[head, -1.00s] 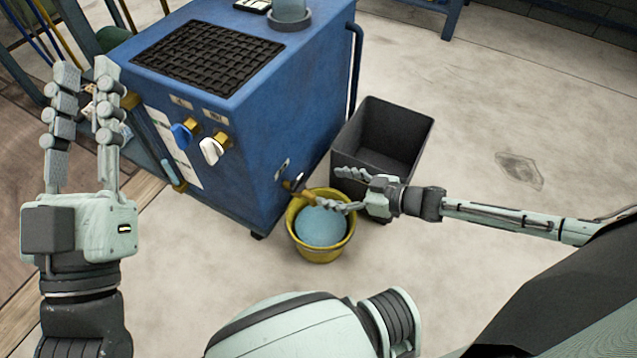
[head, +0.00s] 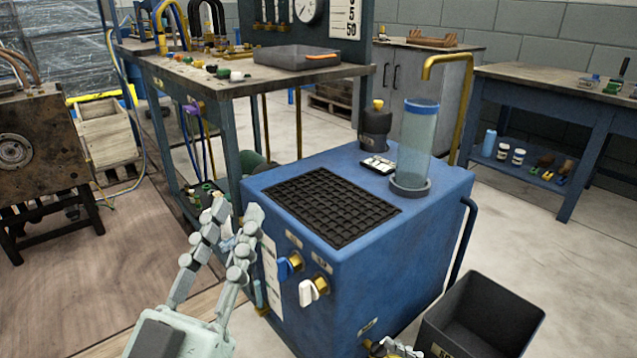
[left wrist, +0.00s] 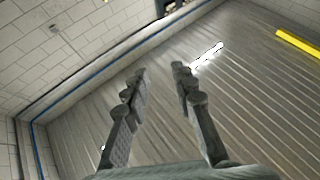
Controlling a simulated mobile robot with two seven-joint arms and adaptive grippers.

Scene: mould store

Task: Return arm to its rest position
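My left gripper (head: 236,209) is raised at the lower left of the head view, in front of the blue machine (head: 405,262). Its two jointed fingers stand apart with nothing between them. In the left wrist view the same open, empty fingers (left wrist: 160,70) point at a ribbed metal surface and a tiled wall.
The machine carries a black grate (head: 332,205), a clear cylinder (head: 417,140), and blue and white knobs (head: 308,291) on its front. A cluttered workbench (head: 225,88) stands behind it. A second bench (head: 560,82) is at the right. Open floor (head: 90,270) lies at the left.

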